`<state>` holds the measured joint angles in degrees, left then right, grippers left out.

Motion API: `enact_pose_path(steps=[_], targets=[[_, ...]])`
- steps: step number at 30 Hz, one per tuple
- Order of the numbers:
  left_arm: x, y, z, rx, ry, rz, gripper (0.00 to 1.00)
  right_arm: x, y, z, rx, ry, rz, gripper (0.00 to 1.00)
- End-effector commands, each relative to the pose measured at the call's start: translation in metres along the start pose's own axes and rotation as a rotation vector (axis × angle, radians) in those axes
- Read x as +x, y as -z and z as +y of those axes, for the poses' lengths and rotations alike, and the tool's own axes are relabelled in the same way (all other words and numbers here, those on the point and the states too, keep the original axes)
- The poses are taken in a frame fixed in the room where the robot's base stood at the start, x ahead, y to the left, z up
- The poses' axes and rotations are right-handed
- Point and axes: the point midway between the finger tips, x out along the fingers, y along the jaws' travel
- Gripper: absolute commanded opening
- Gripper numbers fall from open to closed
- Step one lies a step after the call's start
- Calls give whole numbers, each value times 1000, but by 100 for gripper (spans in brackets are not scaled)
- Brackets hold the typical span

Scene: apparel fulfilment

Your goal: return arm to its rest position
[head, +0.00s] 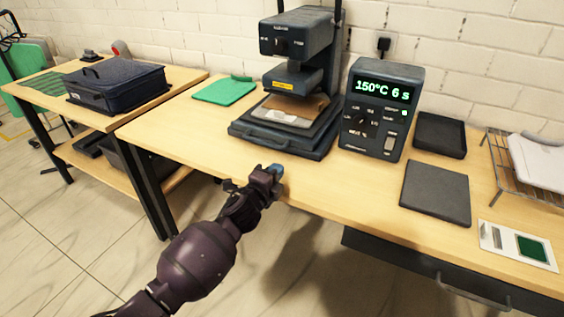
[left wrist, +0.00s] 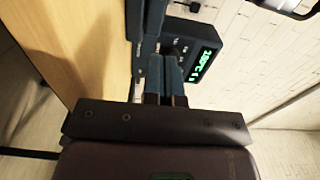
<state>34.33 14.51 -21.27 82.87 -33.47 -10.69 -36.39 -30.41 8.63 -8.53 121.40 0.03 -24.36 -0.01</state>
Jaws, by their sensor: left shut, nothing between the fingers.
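My left gripper (head: 275,170) is in front of the heat press (head: 290,95), at the near edge of the wooden table. It is shut and holds nothing. In the left wrist view its blue-grey fingers (left wrist: 166,78) are together, with the press and the control box (left wrist: 200,55) beyond them. The arm reaches in from the lower left of the head view. My right gripper is in neither view.
The control box (head: 382,110) reads 150°C 6 s. A brown and pale piece (head: 285,112) lies on the press base. A dark bag (head: 117,83) sits on the left table.

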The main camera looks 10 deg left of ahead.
Motion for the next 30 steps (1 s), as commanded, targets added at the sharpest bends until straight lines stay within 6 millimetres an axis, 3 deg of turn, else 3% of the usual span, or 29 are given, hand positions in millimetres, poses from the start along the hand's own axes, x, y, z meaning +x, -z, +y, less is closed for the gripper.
enact_pose_path(steps=[6, 14, 17, 22, 30], targets=[[-15, 0, 0, 0, 0, 0, 0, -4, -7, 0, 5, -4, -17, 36], [-16, 0, 2, -44, -4, -3, 0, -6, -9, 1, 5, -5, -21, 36], [-16, 0, 0, -140, -10, -11, 0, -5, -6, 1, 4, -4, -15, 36], [-20, 2, -32, -421, 22, -15, 0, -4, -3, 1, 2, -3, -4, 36], [-72, -7, -25, -814, -3, -71, 0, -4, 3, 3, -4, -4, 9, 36]])
